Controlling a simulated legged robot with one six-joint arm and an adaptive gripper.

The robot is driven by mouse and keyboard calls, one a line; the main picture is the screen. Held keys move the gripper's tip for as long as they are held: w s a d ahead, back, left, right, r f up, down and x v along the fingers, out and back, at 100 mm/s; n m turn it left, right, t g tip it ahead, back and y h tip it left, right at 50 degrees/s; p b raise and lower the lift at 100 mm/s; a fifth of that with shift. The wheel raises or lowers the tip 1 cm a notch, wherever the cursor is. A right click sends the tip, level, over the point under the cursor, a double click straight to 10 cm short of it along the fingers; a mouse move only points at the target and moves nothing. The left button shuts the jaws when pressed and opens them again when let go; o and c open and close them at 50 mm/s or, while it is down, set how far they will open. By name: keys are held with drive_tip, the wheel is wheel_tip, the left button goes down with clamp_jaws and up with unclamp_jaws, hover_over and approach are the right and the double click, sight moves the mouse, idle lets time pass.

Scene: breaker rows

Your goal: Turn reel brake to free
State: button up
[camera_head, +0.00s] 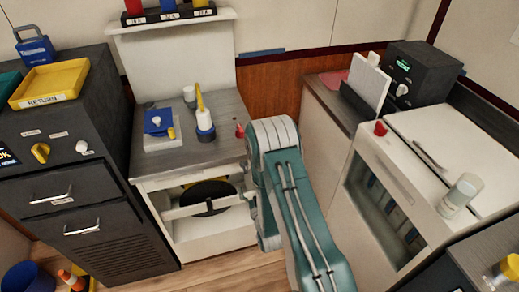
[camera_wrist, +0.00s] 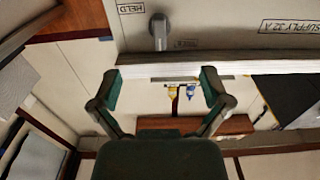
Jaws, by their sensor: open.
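A grey lever (camera_wrist: 158,32) shows at the top of the wrist view on a pale panel (camera_wrist: 225,25). A label reading HELD (camera_wrist: 131,8) is beside it, and a second small label near its end is too blurred to read. The lever appears to be the reel brake. My gripper (camera_wrist: 162,83) is open and empty. Its two fingers are spread apart below the lever in the picture, with the panel's edge between; I see no contact. In the head view my teal arm hides the gripper. A dark reel (camera_head: 207,197) sits inside the middle cabinet.
A label reading SUPPLY 32 A (camera_wrist: 288,27) is on the same panel. A white cabinet (camera_head: 385,190) stands right, dark drawers (camera_head: 75,205) left. Floor shows in front.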

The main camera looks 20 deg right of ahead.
wheel_tip(320, 180, up, 14)
drive_tip(key=w+g, duration=0.2)
drive_tip(key=g, duration=0.2)
drive_tip(key=s+r+g, duration=0.4)
drive_tip(key=s+r, duration=0.6)
drive_tip(key=r, duration=0.2)
drive_tip(key=shift+s+r+g, duration=0.15)
drive_tip(key=shift+s+g, duration=0.15)
drive_tip(key=shift+s, duration=0.1)
idle(0.4)
idle(0.3)
drive_tip(key=s+r+g, duration=0.2)
drive_tip(key=s+r, duration=0.1)
drive_tip(key=s, duration=0.6)
drive_tip(key=s+r+g, duration=0.1)
drive_tip(key=s+r, duration=0.1)
drive_tip(key=s, duration=0.7)
drive_tip(key=shift+s+r+g, duration=0.4)
